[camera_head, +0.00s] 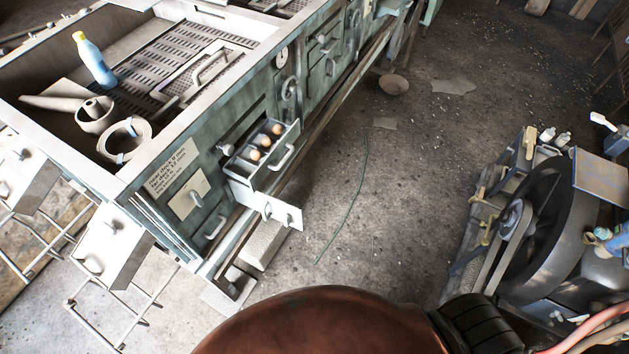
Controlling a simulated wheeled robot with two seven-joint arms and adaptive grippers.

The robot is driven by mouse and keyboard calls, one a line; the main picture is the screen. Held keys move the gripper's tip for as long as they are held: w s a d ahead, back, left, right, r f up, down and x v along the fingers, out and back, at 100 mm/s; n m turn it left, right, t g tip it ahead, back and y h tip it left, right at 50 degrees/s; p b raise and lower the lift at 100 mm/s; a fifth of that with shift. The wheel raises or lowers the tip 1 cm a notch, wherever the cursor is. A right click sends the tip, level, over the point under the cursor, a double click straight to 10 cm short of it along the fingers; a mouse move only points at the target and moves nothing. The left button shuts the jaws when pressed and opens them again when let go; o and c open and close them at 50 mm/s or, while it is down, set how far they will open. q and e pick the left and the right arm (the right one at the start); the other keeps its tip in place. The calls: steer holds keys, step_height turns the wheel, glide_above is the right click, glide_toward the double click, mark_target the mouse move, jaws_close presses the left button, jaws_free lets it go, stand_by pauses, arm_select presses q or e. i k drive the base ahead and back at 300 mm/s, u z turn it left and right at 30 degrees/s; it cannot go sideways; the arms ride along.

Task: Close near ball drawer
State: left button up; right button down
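The ball drawer (284,169) juts out of the green-grey cabinet front, pulled open. Several brownish balls (255,155) sit in a row inside it. A bar handle (283,157) is on its front face. A pale panel with small knobs (275,211) sticks out just below the drawer; whether it is a separate drawer I cannot tell. Neither of my grippers is in view, and nothing visible touches the drawer.
The cabinet top (150,62) holds a blue bottle (93,60) and a roll (125,139). Pale boxes (112,245) with handles stand out at the left. A belt-drive engine (540,230) stands at right. The floor (390,190) between is mostly clear, with a thin cable.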

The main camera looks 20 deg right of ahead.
mark_target(238, 165)
steer(key=z, duration=0.1)
steer(key=k, duration=0.5)
steer(key=u, duration=0.7)
steer(key=i, duration=1.3)
steer(key=z, duration=0.75)
